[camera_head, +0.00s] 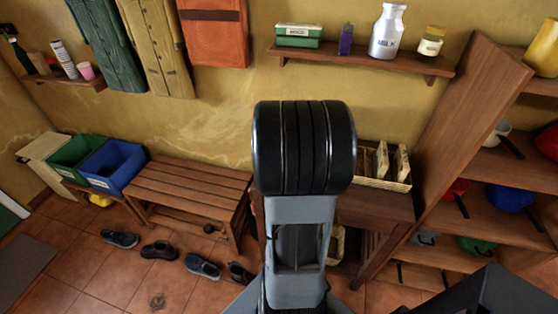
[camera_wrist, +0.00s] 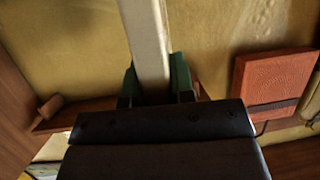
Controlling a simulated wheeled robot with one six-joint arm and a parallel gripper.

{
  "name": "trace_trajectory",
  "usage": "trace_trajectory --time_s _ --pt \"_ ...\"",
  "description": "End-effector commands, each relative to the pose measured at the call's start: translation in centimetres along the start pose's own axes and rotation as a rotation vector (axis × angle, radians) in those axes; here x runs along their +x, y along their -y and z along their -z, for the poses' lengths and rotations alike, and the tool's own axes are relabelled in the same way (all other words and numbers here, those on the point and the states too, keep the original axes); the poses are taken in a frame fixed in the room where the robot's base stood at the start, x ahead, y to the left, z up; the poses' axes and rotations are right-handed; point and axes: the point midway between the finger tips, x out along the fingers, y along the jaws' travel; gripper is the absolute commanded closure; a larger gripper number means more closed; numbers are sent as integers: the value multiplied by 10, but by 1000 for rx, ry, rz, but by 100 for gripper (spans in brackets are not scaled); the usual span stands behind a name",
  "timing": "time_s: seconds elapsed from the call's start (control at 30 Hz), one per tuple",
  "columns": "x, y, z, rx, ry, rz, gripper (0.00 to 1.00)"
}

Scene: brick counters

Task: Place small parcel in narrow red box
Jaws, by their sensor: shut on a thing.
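My gripper (camera_wrist: 155,80) shows in the wrist view, its two green-tipped fingers closed on either side of a long pale beige thing, which I take to be the small parcel (camera_wrist: 148,35). The held thing extends up past the top edge of that view. In the head view my arm hides the gripper and the parcel. A red-orange boxy thing (camera_wrist: 272,80) stands at the right of the wrist view, apart from the parcel; I cannot tell whether it is the narrow red box. No narrow red box is clear in the head view.
A slatted bench (camera_head: 187,184), green (camera_head: 75,151) and blue (camera_head: 113,166) bins and several shoes are at left. A tall wooden rack (camera_head: 455,130) stands at right. Floor at lower left is open.

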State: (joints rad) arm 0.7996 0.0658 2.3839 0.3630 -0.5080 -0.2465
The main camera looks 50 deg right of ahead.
Motion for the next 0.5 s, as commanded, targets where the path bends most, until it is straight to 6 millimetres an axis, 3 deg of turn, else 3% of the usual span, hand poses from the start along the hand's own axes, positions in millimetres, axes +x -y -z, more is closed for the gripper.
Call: trace_trajectory --time_s 0.1,0.23,0.37,0.5 --pt "-1 -29 4 25 -3 -61 100" --pt "0 -39 8 37 0 -89 100" --pt "15 -25 6 38 5 -95 100" --pt "41 4 0 36 6 -93 100"
